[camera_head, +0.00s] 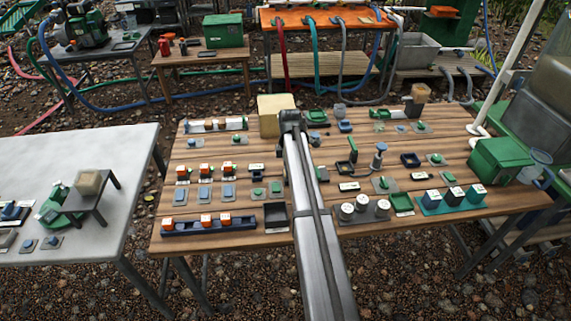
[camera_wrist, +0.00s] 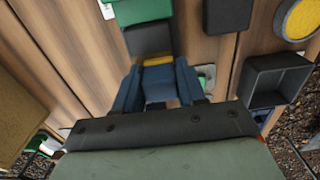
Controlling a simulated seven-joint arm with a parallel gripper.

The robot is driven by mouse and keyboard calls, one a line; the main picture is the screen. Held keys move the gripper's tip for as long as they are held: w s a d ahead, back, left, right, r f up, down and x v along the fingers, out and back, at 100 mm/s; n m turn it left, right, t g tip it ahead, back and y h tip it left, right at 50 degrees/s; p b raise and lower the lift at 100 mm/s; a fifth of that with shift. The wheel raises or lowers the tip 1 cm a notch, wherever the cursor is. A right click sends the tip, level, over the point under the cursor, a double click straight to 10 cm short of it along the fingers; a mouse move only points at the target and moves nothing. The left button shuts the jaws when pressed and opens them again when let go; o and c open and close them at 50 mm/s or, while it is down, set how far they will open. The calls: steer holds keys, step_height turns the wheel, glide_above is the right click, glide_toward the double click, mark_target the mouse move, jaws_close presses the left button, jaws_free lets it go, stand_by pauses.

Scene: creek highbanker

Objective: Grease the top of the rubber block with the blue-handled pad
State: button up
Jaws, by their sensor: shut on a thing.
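In the wrist view my gripper (camera_wrist: 158,80) has its two blue fingers shut on the blue-handled pad. The blue handle (camera_wrist: 160,90) sits between the fingers, and a narrow yellow strip of the pad (camera_wrist: 158,61) shows just past them. A dark block (camera_wrist: 148,40), apparently the rubber block, lies right beyond the pad, with a green piece (camera_wrist: 142,11) adjoining it. I cannot tell whether the pad touches the block. In the head view my arm hides the gripper and the pad. A small dark green piece (camera_head: 322,174), possibly the block's end, shows just right of the arm.
A dark open tray (camera_wrist: 277,78) lies right of the gripper in the wrist view and left of my arm in the head view (camera_head: 276,216). A tall beige block (camera_head: 270,104) stands at the back. White-topped cups (camera_head: 348,211) and many small parts crowd the wooden table (camera_head: 250,178).

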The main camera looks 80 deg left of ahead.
steer(key=shift+w, duration=2.8)
steer(key=shift+s, duration=3.5)
steer(key=shift+a+f, duration=0.2)
steer(key=shift+a, duration=0.65)
steer(key=shift+w+d, duration=0.2)
steer(key=shift+w, duration=1.4)
steer(key=w+r, duration=0.2)
steer(key=w, duration=0.1)
steer(key=shift+w, duration=0.15)
jaws_close()
steer(key=shift+w, duration=0.4)
steer(key=shift+s+f, duration=0.15)
steer(key=shift+s, duration=0.7)
steer(key=s, duration=0.2)
steer(key=s+f, duration=0.2)
steer(key=s, duration=0.1)
steer(key=shift+s+f, duration=0.25)
steer(key=shift+s, duration=0.05)
steer(key=shift+r, duration=4.65)
